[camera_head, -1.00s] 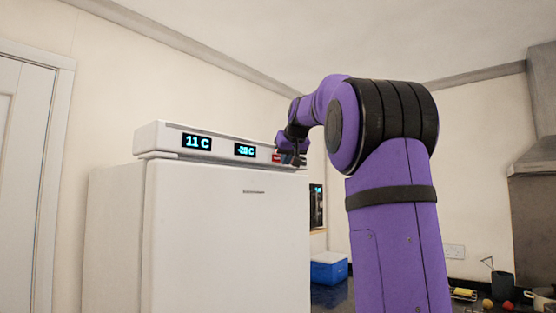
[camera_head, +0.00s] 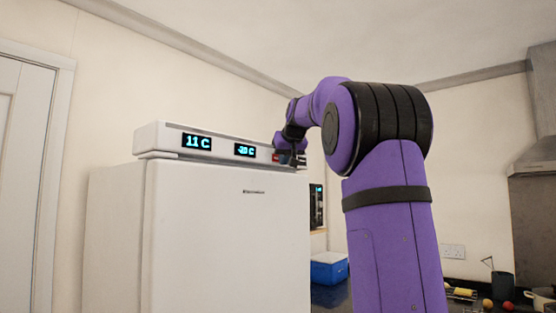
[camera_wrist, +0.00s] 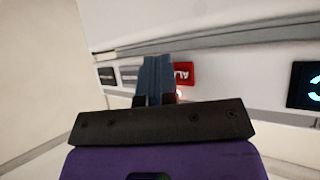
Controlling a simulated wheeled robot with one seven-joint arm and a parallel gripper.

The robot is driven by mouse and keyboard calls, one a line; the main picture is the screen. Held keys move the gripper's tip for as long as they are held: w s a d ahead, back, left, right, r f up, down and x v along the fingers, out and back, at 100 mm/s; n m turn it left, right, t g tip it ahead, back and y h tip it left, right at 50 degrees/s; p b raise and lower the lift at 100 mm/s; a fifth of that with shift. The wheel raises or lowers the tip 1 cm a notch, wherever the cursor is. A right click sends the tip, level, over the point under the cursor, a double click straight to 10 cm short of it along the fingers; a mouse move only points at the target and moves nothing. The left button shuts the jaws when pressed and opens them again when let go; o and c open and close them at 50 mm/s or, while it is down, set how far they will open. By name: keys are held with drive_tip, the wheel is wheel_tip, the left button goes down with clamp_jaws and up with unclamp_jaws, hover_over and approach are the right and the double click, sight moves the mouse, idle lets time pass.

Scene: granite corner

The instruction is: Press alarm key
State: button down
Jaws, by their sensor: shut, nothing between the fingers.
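The red alarm key (camera_wrist: 184,73) with white lettering is on the fridge's front panel strip. It shows in the wrist view just right of my gripper's fingers, partly covered by them. In the head view a small red patch of the key (camera_head: 275,157) shows at the right end of the panel. My gripper (camera_wrist: 155,65) is shut and empty, its blue fingertips at the panel just left of the key's visible part. Whether the tips touch the panel or key I cannot tell. In the head view my gripper (camera_head: 284,159) is at the panel's right end.
The white fridge (camera_head: 230,240) carries the control panel (camera_head: 168,137) with two lit displays, 11 C and about -20 C. A blue box (camera_head: 328,270) and a microwave (camera_head: 317,205) stand right of the fridge.

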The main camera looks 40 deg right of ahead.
drive_tip(key=shift+w, duration=0.15)
idle(0.5)
drive_tip(key=shift+s, duration=0.65)
drive_tip(key=s, duration=0.6)
drive_tip(key=shift+d, duration=0.25)
idle(0.9)
